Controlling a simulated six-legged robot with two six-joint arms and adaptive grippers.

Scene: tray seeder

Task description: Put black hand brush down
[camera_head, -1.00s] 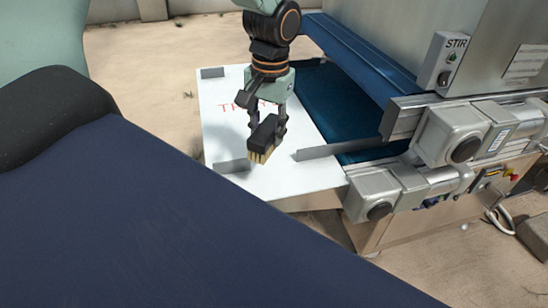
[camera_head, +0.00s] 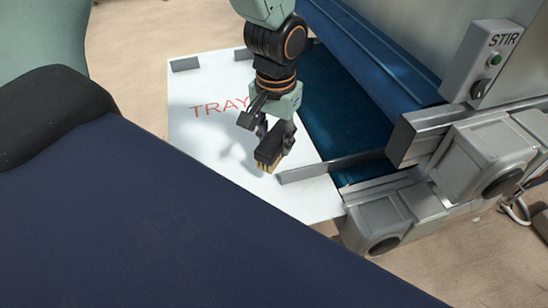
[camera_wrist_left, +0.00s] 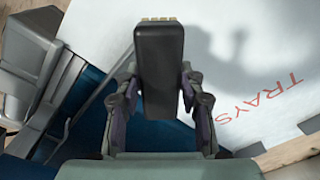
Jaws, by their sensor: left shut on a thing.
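The black hand brush (camera_head: 270,150) has a dark block body and pale yellow bristles along its lower edge. My left gripper (camera_head: 276,134) is shut on it and holds it over the white board marked in red with TRAY lettering. In the left wrist view the brush (camera_wrist_left: 159,70) sits between the two fingers of the gripper (camera_wrist_left: 160,92), with its bristle tips at the top edge. The bristles are close to the board (camera_head: 215,135), but I cannot tell whether they touch it. My right gripper is not in view.
A dark blue conveyor belt (camera_head: 340,125) runs beside the board under the machine. A grey metal rail (camera_head: 330,166) sticks out over the board near the brush. A STIR switch box (camera_head: 488,62) and grey motor housings (camera_head: 470,150) stand at the right.

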